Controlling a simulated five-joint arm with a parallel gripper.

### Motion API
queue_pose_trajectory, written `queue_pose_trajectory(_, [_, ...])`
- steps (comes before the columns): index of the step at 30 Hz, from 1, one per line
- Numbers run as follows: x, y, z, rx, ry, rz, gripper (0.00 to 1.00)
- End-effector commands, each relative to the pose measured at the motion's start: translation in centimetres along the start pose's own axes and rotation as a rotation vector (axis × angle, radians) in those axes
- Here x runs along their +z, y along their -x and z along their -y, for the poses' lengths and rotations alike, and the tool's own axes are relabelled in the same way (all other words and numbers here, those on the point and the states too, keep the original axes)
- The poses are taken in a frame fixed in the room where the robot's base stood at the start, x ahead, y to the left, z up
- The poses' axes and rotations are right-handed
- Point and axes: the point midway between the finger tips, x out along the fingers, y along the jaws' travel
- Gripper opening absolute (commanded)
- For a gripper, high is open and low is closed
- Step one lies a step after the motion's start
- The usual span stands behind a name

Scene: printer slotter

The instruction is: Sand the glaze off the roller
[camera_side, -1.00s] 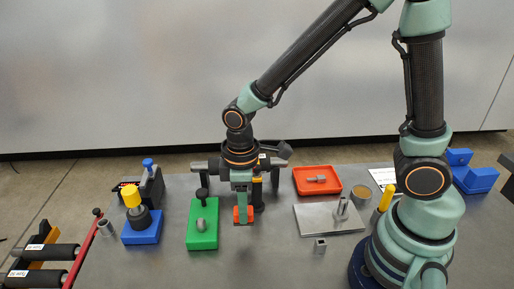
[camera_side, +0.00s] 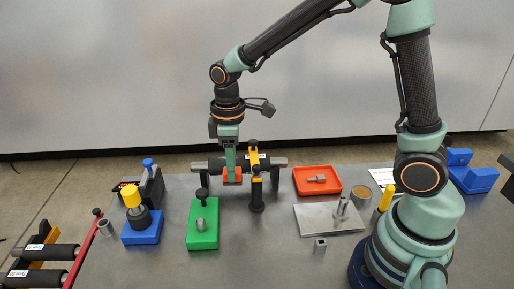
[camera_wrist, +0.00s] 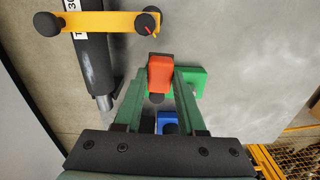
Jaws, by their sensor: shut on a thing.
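The dark roller (camera_side: 274,162) lies across a stand at the back of the table, with a yellow bar (camera_side: 256,166) over it. In the wrist view the roller (camera_wrist: 96,68) is at the left, with a white label and a grey shaft end; the yellow bar (camera_wrist: 112,21) with black knobs crosses it. My gripper (camera_side: 231,178) is shut on an orange-red block (camera_wrist: 160,74), also seen in the side view (camera_side: 233,174). The block overlaps the roller in the side view, but a gap shows between them in the wrist view. The glaze cannot be made out.
A green block (camera_side: 203,236) with a peg and small wheel stands in front. A blue block (camera_side: 141,236) with a yellow-topped part is left of it. A red tray (camera_side: 300,188) and a metal plate (camera_side: 316,222) lie right. The front middle of the table is clear.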

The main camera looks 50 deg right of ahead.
Motion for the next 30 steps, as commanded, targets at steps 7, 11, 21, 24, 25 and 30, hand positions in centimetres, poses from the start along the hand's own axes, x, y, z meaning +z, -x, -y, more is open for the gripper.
queue_pose_trajectory(7, [0.3, 4.4, -8.0, 0.001, -0.006, -0.001, 0.0])
queue_pose_trajectory(11, [0.8, 5.8, -10.3, 0.001, -0.003, 0.0, 0.0])
queue_pose_trajectory(21, [1.2, 5.8, -11.5, -0.001, 0.002, 0.002, 0.0])
queue_pose_trajectory(24, [1.2, 5.0, -11.4, -0.002, 0.001, 0.003, 0.0])
queue_pose_trajectory(25, [1.2, 4.7, -11.4, -0.002, 0.001, 0.002, 0.0])
queue_pose_trajectory(30, [1.2, 3.1, -11.4, -0.002, 0.001, 0.002, 0.0])
